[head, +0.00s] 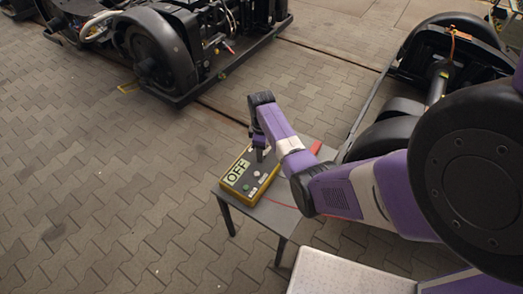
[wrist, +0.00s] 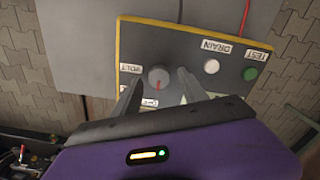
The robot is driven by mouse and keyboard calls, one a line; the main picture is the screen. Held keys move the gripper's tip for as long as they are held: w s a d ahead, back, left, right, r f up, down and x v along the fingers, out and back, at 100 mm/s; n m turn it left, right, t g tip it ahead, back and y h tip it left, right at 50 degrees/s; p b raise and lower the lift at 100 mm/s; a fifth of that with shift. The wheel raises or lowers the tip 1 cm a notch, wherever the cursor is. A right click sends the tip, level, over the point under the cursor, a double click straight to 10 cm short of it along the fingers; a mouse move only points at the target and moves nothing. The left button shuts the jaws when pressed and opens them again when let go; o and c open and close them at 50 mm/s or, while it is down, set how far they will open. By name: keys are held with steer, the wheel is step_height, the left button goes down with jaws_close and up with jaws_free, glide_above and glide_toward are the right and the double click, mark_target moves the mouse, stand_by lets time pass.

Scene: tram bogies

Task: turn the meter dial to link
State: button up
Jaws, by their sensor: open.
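The meter (head: 248,176) is a dark box with a yellow edge on a small grey table, and its display reads OFF in the head view. In the wrist view, the meter's face (wrist: 228,52) shows a round grey dial (wrist: 158,77) with a small red mark. A VOLT label (wrist: 130,69) is beside the dial; other labels near it are partly hidden by my fingers. My gripper (wrist: 160,78) is open, with its fingertips on either side of the dial in the picture. I cannot tell whether they touch it. In the head view, my gripper (head: 260,151) points down over the meter.
A white button (wrist: 211,67) labelled DRAIN and a green button (wrist: 250,74) labelled TEST are to the right on the meter. The grey table (head: 262,217) has red leads and a red object (head: 315,148). Dark bogies (head: 165,55) stand behind; paving at left is clear.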

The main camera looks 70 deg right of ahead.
jaws_close()
steer(key=m+p, duration=0.1)
steer(key=m, duration=0.2)
steer(key=shift+r+m, duration=0.1)
steer(key=shift+m, duration=0.2)
steer(key=m+p, duration=0.1)
steer(key=m, duration=0.4)
steer(key=shift+d, duration=0.15)
stand_by(0.4)
jaws_free()
stand_by(0.3)
